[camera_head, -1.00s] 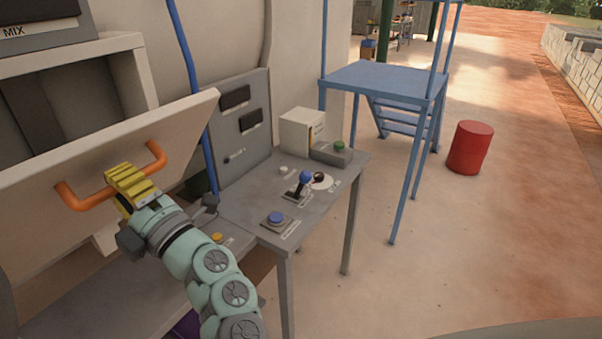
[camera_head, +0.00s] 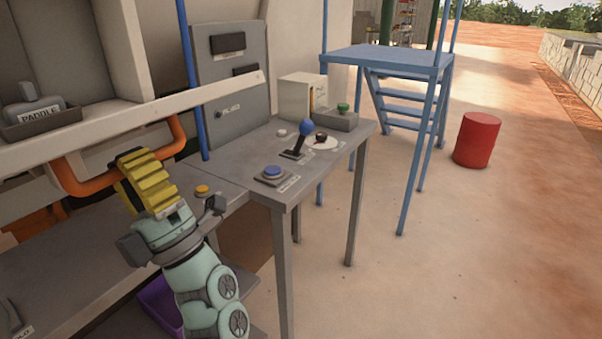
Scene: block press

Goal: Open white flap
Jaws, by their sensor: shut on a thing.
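The white flap (camera_head: 225,97) shows at the left, nearly edge-on, as a long pale band. Its orange handle (camera_head: 94,187) curves below its near edge. My gripper (camera_head: 140,178), with yellow ribbed fingers, is shut on the right part of the handle. The fingers hide that part of the handle. Above the flap, the white-framed opening is exposed, with a grey tray (camera_head: 45,126) labelled PADDLE and a grey object in it.
A grey bench (camera_head: 330,160) right of the flap carries a blue button (camera_head: 272,171), a blue-knobbed lever (camera_head: 306,129) and a white box (camera_head: 300,97). A blue pole (camera_head: 189,75) stands behind the flap. Blue steps and a red barrel (camera_head: 476,140) stand right; open floor lies between.

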